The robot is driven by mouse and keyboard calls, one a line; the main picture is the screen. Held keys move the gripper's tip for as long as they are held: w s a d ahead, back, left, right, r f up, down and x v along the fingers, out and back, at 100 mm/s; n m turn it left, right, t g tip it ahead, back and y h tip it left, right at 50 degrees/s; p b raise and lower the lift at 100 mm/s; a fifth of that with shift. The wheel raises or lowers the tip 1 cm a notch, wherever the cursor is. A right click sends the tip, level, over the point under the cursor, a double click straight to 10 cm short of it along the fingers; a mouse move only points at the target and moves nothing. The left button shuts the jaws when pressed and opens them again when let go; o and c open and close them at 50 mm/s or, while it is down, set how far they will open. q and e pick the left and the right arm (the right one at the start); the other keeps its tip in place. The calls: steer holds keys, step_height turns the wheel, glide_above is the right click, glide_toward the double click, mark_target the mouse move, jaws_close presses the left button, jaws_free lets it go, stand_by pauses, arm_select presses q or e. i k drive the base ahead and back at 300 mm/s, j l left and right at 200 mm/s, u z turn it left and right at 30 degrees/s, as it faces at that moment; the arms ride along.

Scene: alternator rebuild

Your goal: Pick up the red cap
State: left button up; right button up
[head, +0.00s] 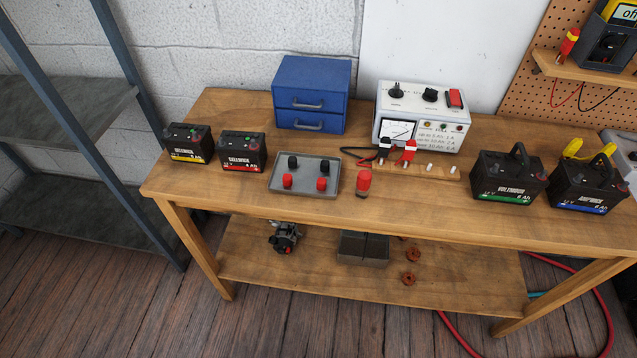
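Two red caps, a left one (287,181) and a right one (321,184), stand in the front half of a shallow grey tray (306,192) on the workbench. Two black caps, a left one (292,162) and a right one (324,167), stand behind them in the same tray. A small upright red-topped item (363,181) stands on the bench just right of the tray; I cannot tell exactly what it is. Neither of my grippers shows in the head view.
Two batteries (188,145) (241,152) stand left of the tray, and two larger ones (508,178) (588,184) at right. A blue drawer box (311,92) and a grey charger (422,115) stand behind. The bench front edge (340,219) is clear.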

mark_target(321, 184)
steer(key=l+z, duration=0.55)
steer(key=z, duration=0.15)
